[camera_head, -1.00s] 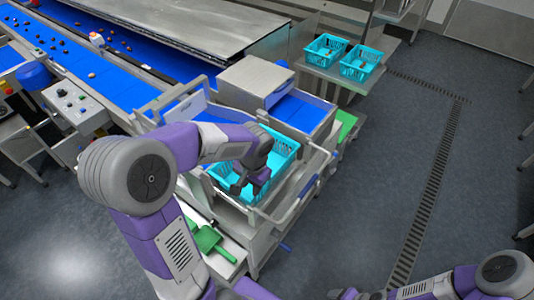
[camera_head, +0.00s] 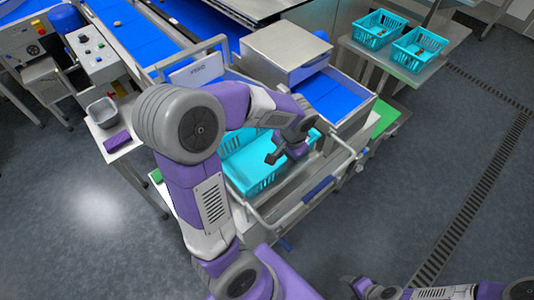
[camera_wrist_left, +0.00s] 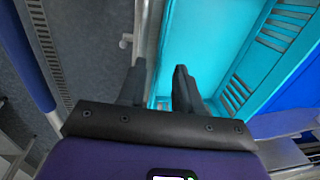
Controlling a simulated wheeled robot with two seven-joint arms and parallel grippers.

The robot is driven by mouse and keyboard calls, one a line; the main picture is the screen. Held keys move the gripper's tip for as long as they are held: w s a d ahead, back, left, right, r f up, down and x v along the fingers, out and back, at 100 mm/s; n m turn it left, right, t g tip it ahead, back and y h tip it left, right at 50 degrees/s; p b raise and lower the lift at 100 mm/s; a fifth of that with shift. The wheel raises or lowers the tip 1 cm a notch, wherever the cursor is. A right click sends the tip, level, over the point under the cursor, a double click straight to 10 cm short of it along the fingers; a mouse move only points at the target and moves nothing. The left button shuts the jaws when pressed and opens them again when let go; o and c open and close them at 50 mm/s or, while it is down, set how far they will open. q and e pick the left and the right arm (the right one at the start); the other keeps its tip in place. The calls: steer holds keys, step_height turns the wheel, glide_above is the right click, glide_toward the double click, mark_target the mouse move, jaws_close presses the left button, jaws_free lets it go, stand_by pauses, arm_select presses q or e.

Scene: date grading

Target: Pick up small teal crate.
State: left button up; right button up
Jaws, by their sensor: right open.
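A teal crate (camera_head: 243,168) sits in the metal bay below the chute, partly hidden by my left arm. Its inside looks empty where visible. My left gripper (camera_head: 280,156) is over the crate's right side in the head view. In the left wrist view the gripper's fingers (camera_wrist_left: 160,72) are open, with the edge of the crate (camera_wrist_left: 210,35) running between them; I cannot tell the height above the rim. My right gripper (camera_head: 360,288) is open and empty at the bottom edge.
A metal rail (camera_head: 290,222) runs around the bay's front. A metal hood (camera_head: 285,52) and blue chute (camera_head: 338,98) stand behind the crate. A side table at left holds a grey tub (camera_head: 102,112) and a purple block (camera_head: 117,142). Floor at right is clear.

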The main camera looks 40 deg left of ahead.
mark_target(283, 170)
arm_select(q)
steer(key=shift+s+f, duration=0.1)
steer(key=shift+f, duration=0.45)
steer(key=f, duration=0.1)
steer(key=f+b, duration=0.1)
steer(key=f, duration=0.3)
steer(key=shift+a+f, duration=0.25)
steer(key=shift+a, duration=0.1)
jaws_close()
